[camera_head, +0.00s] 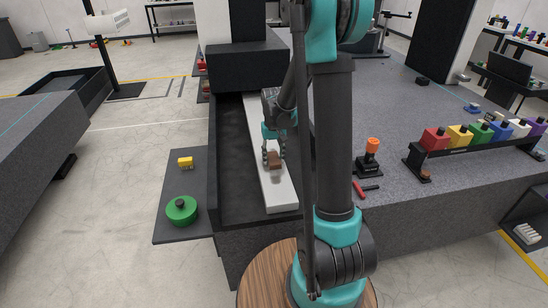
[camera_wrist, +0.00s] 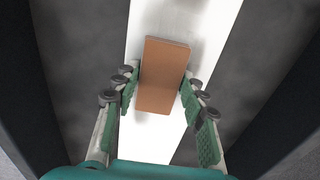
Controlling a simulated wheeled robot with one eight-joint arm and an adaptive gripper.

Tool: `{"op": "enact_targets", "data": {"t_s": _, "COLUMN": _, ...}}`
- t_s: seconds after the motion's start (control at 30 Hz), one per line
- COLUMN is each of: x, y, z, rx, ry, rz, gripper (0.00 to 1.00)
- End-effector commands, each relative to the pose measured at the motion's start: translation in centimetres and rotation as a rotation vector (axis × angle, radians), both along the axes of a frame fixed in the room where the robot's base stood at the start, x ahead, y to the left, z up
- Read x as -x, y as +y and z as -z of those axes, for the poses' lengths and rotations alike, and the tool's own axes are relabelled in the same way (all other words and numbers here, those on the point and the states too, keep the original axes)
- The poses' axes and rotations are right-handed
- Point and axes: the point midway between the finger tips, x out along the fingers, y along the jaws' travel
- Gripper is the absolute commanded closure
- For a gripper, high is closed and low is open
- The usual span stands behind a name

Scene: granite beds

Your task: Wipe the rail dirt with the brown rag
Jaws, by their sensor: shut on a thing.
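The brown rag (camera_head: 274,160) is a small block-like piece between the fingers of my gripper (camera_head: 273,153). In the wrist view the rag (camera_wrist: 164,75) sits between the green finger pads, and my gripper (camera_wrist: 160,92) is shut on it. Below it is the white rail (camera_head: 281,195), a long flat strip that also shows in the wrist view (camera_wrist: 218,20). Faint grey smudges show on the rail near the rag; I cannot tell dirt from shadow. I cannot tell whether the rag touches the rail.
The rail lies in a dark trough (camera_head: 235,165) beside the granite bed (camera_head: 400,110). A side shelf holds a green disc (camera_head: 182,210) and a yellow block (camera_head: 185,162). An orange-topped device (camera_head: 371,160), a red-handled tool (camera_head: 360,189) and several coloured blocks stand on the right.

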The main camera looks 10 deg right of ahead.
Motion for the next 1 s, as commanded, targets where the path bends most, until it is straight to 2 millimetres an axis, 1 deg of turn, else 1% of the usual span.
{"op": "enact_targets", "data": {"t_s": 0.3, "x": 0.0, "y": 2.1, "z": -0.2, "rx": 0.000, "ry": 0.000, "rz": -0.002, "gripper": 1.00}}
{"op": "enact_targets", "data": {"t_s": 0.4, "x": 0.0, "y": 2.3, "z": -0.2, "rx": 0.000, "ry": 0.000, "rz": -0.001, "gripper": 1.00}}
{"op": "enact_targets", "data": {"t_s": 0.57, "x": 0.0, "y": 1.6, "z": -0.1, "rx": 0.000, "ry": 0.000, "rz": 0.002, "gripper": 1.00}}
{"op": "enact_targets", "data": {"t_s": 0.8, "x": 0.0, "y": 0.0, "z": 0.1, "rx": 0.000, "ry": 0.000, "rz": 0.001, "gripper": 1.00}}
{"op": "enact_targets", "data": {"t_s": 0.9, "x": 0.0, "y": -0.2, "z": 0.1, "rx": 0.001, "ry": 0.000, "rz": 0.000, "gripper": 1.00}}
{"op": "enact_targets", "data": {"t_s": 1.0, "x": 0.0, "y": 0.2, "z": 0.1, "rx": 0.001, "ry": 0.000, "rz": -0.001, "gripper": 1.00}}
